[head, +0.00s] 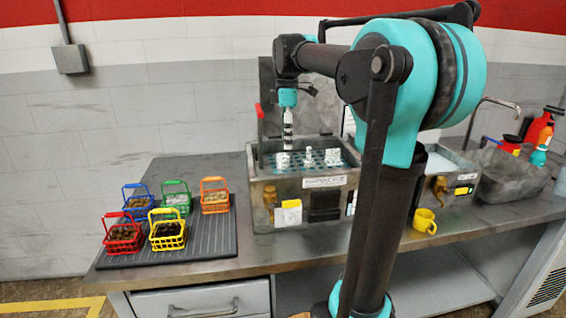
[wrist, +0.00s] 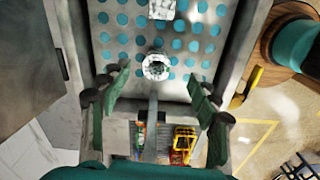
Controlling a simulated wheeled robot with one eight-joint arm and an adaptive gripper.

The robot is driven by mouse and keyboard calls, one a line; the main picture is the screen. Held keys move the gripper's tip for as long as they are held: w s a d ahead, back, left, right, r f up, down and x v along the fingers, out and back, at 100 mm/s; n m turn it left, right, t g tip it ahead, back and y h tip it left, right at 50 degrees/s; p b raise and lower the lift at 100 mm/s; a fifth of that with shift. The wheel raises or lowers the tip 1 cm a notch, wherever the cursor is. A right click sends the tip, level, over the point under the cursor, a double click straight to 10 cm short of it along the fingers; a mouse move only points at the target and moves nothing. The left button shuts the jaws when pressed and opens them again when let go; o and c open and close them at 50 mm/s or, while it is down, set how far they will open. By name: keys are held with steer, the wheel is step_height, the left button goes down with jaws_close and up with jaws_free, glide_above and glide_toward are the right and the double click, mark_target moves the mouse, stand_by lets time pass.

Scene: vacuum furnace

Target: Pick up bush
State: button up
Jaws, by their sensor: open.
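A small round silver part with a ring-like top, apparently the bush (wrist: 157,66), stands on the perforated blue-dotted plate (wrist: 125,42) inside the open furnace chamber. In the wrist view it lies between and just beyond the fingertips of my gripper (wrist: 160,80), which is open and empty. In the head view my gripper (head: 288,140) points straight down into the chamber, just above a small silver part (head: 283,160), which seems to be the same bush. The fingers do not appear to touch it.
Another silver block (head: 332,157) stands on the plate, with a smaller piece between. The furnace walls (head: 262,190) surround them, with a raised lid behind. Several coloured baskets sit on a dark ribbed mat (head: 205,243) at left. A yellow mug (head: 424,221) stands at right.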

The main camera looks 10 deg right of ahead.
mark_target(283, 156)
step_height(283, 156, down, 2)
steer(key=shift+f, duration=0.1)
steer(key=f, duration=0.2)
steer(key=a+f, duration=0.1)
steer(key=f, duration=0.1)
steer(key=shift+w, duration=0.2)
steer(key=shift+f, duration=0.5)
jaws_close()
steer(key=shift+r, duration=0.1)
